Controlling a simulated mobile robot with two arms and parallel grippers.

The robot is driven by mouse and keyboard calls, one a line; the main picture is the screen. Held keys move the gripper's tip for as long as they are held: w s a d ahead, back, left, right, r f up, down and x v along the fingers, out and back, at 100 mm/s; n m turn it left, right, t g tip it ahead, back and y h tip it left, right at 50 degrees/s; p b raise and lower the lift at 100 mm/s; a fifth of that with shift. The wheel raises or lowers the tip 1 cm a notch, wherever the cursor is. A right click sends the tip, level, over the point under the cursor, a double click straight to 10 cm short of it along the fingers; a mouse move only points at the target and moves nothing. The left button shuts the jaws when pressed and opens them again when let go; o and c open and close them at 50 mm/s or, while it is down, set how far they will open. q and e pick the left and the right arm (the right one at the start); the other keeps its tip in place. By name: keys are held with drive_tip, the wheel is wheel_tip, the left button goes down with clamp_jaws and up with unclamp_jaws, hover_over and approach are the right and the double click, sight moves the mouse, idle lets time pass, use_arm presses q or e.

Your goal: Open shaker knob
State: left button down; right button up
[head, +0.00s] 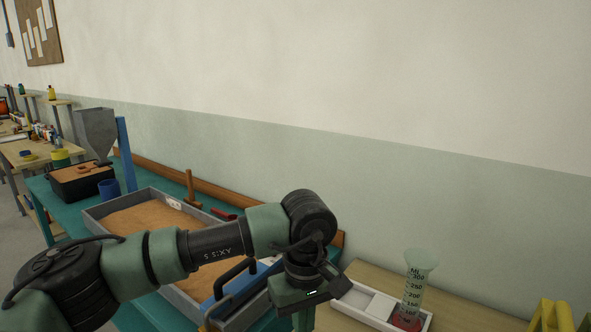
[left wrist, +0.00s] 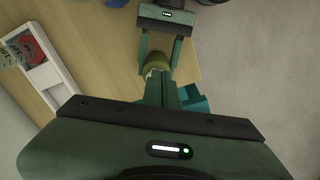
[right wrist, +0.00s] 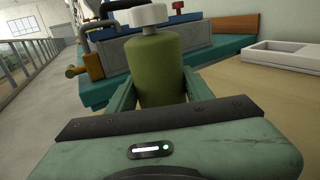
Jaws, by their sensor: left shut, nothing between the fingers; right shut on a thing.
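The shaker is an olive-green bottle (right wrist: 160,72) with a white knob (right wrist: 148,15) on top. It stands upright between the fingers of my right gripper (right wrist: 155,98), which is shut on its body. In the left wrist view the shaker (left wrist: 156,62) shows small just beyond my left fingertips, between the fingers of my right gripper (left wrist: 160,50). My left gripper (left wrist: 161,88) is shut and empty, close to the shaker; I cannot tell whether it touches the knob. In the head view my left gripper (head: 303,318) is cut off by the lower edge, and the shaker is out of sight.
A white tray (head: 362,306) on the wooden table holds a measuring cylinder (head: 413,285) with red at its base. A grey sand-filled box (head: 110,207) stands on the teal bench left of it. A yellow object (head: 553,318) shows at lower right.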

use_arm(q)
wheel_tip(320, 180, down, 7)
idle(0.6)
drive_tip(key=shift+w, duration=0.25)
idle(0.7)
drive_tip(key=shift+s, duration=0.15)
wheel_tip(320, 180, up, 6)
drive_tip(key=shift+s+d, duration=0.15)
drive_tip(key=shift+s, duration=0.15)
idle(0.4)
use_arm(e)
drive_tip(key=o, duration=1.6)
